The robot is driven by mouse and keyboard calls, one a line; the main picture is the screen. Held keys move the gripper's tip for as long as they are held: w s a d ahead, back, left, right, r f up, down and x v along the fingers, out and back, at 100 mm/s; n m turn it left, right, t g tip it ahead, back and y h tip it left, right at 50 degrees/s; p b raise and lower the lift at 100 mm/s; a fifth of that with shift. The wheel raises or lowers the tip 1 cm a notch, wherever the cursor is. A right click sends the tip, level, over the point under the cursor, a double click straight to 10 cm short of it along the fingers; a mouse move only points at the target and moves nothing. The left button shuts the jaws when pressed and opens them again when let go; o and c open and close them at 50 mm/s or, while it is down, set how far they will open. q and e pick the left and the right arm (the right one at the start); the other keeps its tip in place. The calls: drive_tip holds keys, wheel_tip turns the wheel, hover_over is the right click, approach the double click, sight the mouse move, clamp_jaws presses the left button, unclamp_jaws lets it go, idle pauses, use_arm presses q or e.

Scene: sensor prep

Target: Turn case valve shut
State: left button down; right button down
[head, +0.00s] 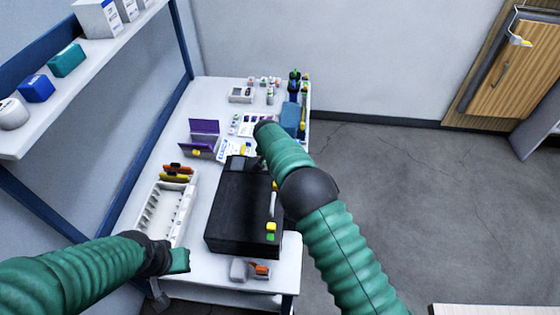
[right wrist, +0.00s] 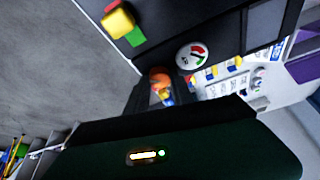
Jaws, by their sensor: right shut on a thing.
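The black case (head: 240,208) lies on the white table. In the right wrist view its dark side (right wrist: 215,32) shows a round gauge (right wrist: 192,56) with a red and green dial. An orange valve knob (right wrist: 159,74) shows beside the gauge, between the dark fingers of my right gripper (right wrist: 160,92). My right gripper is shut on the valve, which is partly hidden by the fingers. In the head view my right forearm reaches over the case's far right side and hides the valve.
A white rack (head: 165,212) with red and yellow pieces stands left of the case. A purple folder (head: 203,138), cards and small bottles (head: 270,95) lie farther back. A grey and orange item (head: 248,269) sits in front of the case. A shelf (head: 90,70) overhangs at left.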

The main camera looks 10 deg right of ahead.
drive_tip(key=shift+w+a+m+h, duration=0.1)
drive_tip(key=shift+m+h, duration=0.2)
drive_tip(key=shift+m, duration=0.3)
drive_tip(key=c, duration=1.1)
unclamp_jaws()
drive_tip(key=shift+r+g, duration=0.1)
drive_tip(key=shift+g, duration=0.2)
